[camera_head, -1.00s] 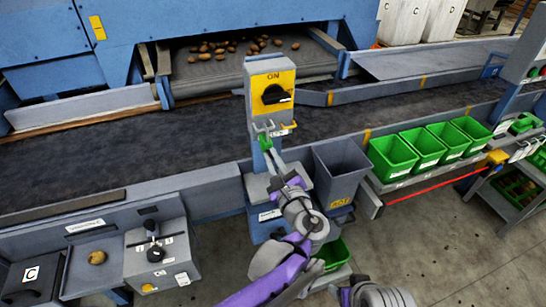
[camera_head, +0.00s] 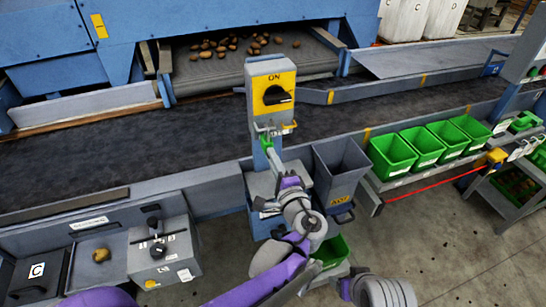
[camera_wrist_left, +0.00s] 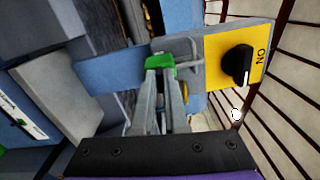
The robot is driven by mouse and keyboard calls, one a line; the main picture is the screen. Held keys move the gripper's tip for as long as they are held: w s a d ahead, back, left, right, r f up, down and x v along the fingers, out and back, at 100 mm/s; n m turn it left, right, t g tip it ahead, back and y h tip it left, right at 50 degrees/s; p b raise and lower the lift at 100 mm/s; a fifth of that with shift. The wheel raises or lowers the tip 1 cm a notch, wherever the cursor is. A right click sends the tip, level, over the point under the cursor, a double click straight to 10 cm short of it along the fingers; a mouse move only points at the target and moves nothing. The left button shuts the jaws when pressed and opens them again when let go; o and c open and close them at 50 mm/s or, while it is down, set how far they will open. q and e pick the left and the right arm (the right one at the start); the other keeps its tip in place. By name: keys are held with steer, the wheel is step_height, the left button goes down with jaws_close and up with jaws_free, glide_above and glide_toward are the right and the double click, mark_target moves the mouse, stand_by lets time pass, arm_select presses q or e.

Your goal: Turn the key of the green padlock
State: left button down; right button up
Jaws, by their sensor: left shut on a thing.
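The green padlock (camera_head: 264,127) is at the metal hasp under the yellow switch panel. In the left wrist view the green padlock (camera_wrist_left: 160,61) sits at the tips of my left gripper (camera_wrist_left: 164,76), beside a bent grey metal rod. My left gripper (camera_head: 267,139) comes up from below and is shut at the padlock. The key cannot be made out; the fingers hide the padlock's near side. The black switch knob (camera_head: 277,95) sits under the word ON on the yellow panel. My right gripper is not in view.
A grey bin (camera_head: 340,165) stands just right of my left arm. Green crates (camera_head: 390,155) line the shelf further right. The dark conveyor (camera_head: 120,160) runs behind. A grey box with a black lever (camera_head: 157,240) is at lower left.

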arm_select(q)
steer(key=shift+n, duration=0.7)
steer(key=c, duration=0.9)
jaws_free()
steer(key=shift+c, duration=0.2)
steer(key=b+v, duration=0.1)
steer(key=v, duration=1)
steer(key=shift+w, duration=0.1)
